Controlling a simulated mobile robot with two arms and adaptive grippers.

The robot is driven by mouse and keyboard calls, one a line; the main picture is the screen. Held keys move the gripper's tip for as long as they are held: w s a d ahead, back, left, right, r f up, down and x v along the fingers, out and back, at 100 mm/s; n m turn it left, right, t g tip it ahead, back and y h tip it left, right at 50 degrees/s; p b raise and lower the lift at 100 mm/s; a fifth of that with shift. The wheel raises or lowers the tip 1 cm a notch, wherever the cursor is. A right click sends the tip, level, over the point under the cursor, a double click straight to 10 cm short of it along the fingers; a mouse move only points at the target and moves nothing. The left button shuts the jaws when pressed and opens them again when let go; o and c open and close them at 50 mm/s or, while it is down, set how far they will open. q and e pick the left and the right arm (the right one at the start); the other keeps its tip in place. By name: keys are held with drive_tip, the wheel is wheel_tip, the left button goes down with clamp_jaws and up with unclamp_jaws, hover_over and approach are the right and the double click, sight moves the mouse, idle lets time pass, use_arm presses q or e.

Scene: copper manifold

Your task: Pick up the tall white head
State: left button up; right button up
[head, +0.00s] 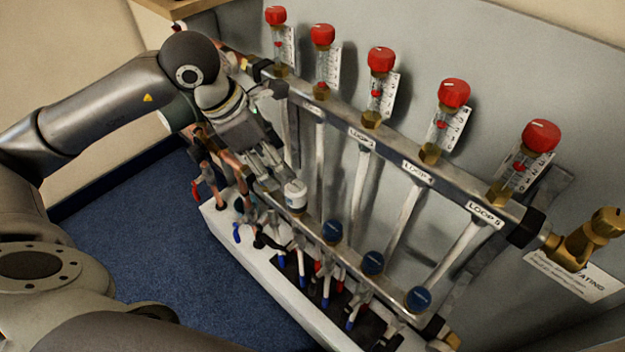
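The tall white head (296,195) stands on the lower manifold bar, left of the row of blue caps. My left gripper (276,181) reaches down from the upper left, with its fingers right beside the white head's upper left side. I cannot tell whether the fingers touch it or how far apart they are. The part of the bar just left of the head is partly hidden by the gripper. My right gripper is not in view.
Blue caps (373,263) sit on the lower bar to the right of the white head. The upper bar (390,152) carries several red-capped flow gauges (380,62). A brass valve (585,240) sticks out at the right. Pipes and small levers crowd the white base (262,279).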

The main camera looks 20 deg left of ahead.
sight(293, 187)
use_arm(q)
drive_tip(key=x, duration=0.5)
drive_tip(key=shift+s+f, duration=0.15)
drive_tip(key=x, duration=0.3)
drive_tip(key=b+x, duration=0.1)
drive_tip(key=shift+s+d+f, duration=0.15)
drive_tip(key=shift+d, duration=0.15)
drive_tip(key=shift+d+f, duration=0.1)
drive_tip(key=shift+f, duration=0.35)
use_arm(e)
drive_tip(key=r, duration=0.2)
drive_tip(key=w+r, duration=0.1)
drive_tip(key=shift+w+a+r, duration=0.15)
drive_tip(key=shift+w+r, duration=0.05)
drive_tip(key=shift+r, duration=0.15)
use_arm(q)
drive_tip(key=c, duration=1.2)
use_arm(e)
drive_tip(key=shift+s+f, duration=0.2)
